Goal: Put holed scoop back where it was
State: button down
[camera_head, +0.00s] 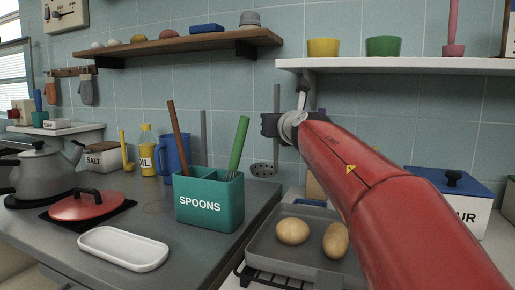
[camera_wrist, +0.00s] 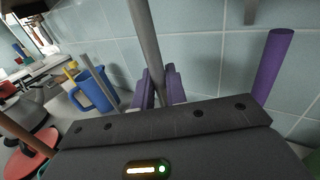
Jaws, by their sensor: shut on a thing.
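The holed scoop (camera_head: 264,169) is a grey ladle with a perforated round head and a long straight grey handle. It is upright, head down, in front of the tiled wall, right of the teal SPOONS box (camera_head: 209,208). My gripper (camera_head: 270,125) is shut on its handle, below the white shelf. In the wrist view the handle (camera_wrist: 145,40) runs down between my purple-padded fingers (camera_wrist: 160,85); the scoop's head is hidden there by the gripper body. The box holds a brown handle (camera_head: 178,135) and a green handle (camera_head: 239,143).
A grey tray (camera_head: 262,250) with two potatoes lies below my arm. A white shelf (camera_head: 410,67) with pots is above. A blue jug (camera_head: 174,158), oil bottle (camera_head: 147,150), red pan lid (camera_head: 86,204) and white dish (camera_head: 124,248) stand left. A purple rod (camera_wrist: 272,65) shows at right in the wrist view.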

jog(key=w+a+p, duration=0.1)
jog(key=w+a, duration=0.3)
jog(key=w, duration=0.3)
notch_tip(320, 180, down, 7)
jog(key=b, duration=0.3)
jog(key=shift+w+a, duration=0.15)
jog(key=shift+a, duration=0.15)
jog(key=shift+f, duration=0.15)
jog(key=c, duration=1.4)
grip_release()
jog(key=shift+c, duration=0.2)
send_over(262, 170)
jog(key=s+d, duration=0.2)
jog(key=s, duration=0.1)
jog(key=shift+a, duration=0.2)
